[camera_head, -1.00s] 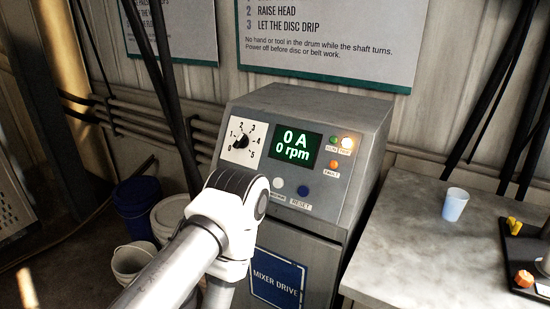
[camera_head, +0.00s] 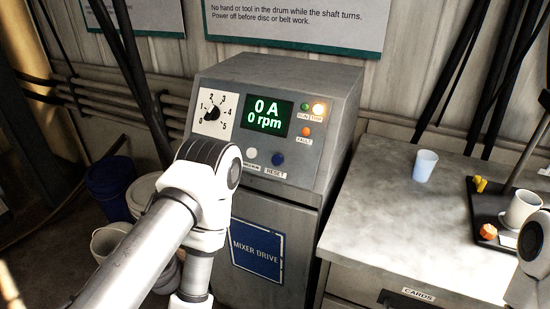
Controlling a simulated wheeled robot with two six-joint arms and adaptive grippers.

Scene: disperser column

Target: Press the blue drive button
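The blue button (camera_head: 278,159) sits low on the sloped front of the grey mixer drive cabinet (camera_head: 335,90), with a RESET label below it. A white button (camera_head: 252,153) is just left of it, its label too small to read. The display (camera_head: 268,116) shows 0 A and 0 rpm. My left arm comes in from the left in front of the cabinet, its elbow beside the panel and its lower link going out at the bottom. Neither gripper is in view. Nothing touches the blue button.
A dial (camera_head: 211,114) reads near 0; a lamp at the panel's top right (camera_head: 319,108) glows. A worktop (camera_head: 390,230) at right holds a pale blue cup (camera_head: 425,165) and a dark tray (camera_head: 484,207) with a mug (camera_head: 522,209). Buckets (camera_head: 110,187) stand at left.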

